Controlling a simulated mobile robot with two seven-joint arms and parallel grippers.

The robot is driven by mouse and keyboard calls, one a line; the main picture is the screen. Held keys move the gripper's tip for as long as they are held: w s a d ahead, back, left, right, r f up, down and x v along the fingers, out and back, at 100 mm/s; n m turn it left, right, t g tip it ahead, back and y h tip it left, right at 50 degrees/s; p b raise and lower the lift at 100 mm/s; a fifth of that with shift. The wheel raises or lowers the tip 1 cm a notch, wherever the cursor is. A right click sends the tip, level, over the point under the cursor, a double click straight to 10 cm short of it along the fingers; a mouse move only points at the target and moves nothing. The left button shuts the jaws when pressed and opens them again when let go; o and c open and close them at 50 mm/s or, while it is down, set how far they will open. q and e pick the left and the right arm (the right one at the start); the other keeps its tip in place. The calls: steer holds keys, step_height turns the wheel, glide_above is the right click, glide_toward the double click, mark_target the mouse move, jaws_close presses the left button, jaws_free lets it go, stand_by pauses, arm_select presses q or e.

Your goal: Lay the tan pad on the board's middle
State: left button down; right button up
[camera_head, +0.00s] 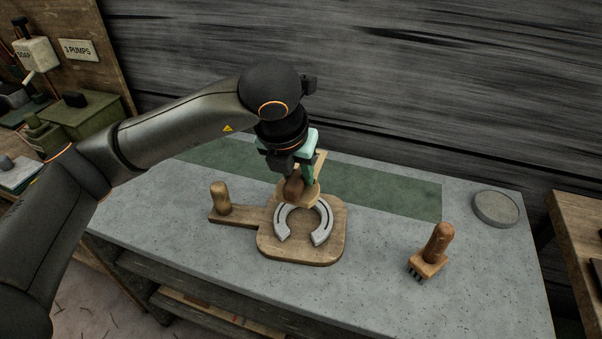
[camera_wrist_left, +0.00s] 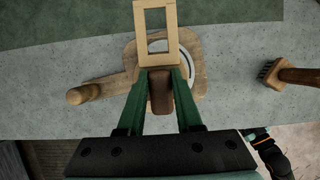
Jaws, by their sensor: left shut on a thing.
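The tan pad (camera_head: 311,198) has a brown knob and a flat tan frame-like part, which shows upright in the left wrist view (camera_wrist_left: 145,58). My left gripper (camera_head: 296,180) is shut on the brown knob (camera_wrist_left: 160,92) and holds the pad over the back part of the wooden board (camera_head: 300,254). I cannot tell whether the pad touches anything below. A grey horseshoe (camera_head: 281,229) lies on the board, its open end toward the front; the pad hides part of its back curve. Part of my right arm, seemingly its gripper (camera_wrist_left: 258,136), shows at the left wrist view's lower right; its fingers are unclear.
The board's handle, with an upright wooden peg (camera_head: 220,198), points left. A wooden-handled brush (camera_head: 431,254) stands to the right. A round grey dish (camera_head: 496,209) sits at the back right. A green strip (camera_head: 385,189) runs along the back. The grey tabletop between board and brush is clear.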

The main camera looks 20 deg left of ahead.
mark_target(303, 195)
arm_select(q)
steer(key=shift+w+d, duration=0.15)
steer(key=shift+d, duration=0.35)
arm_select(e)
steer(key=shift+d+r, duration=0.1)
steer(key=shift+d, duration=0.35)
arm_select(q)
steer(key=shift+a, duration=0.1)
steer(key=shift+f+b, duration=0.2)
steer(key=shift+b, duration=0.35)
step_height(303, 195, down, 5)
steer(key=b, duration=0.5)
steer(key=shift+f, duration=0.35)
arm_select(e)
step_height(303, 195, down, 4)
steer(key=shift+f, duration=0.2)
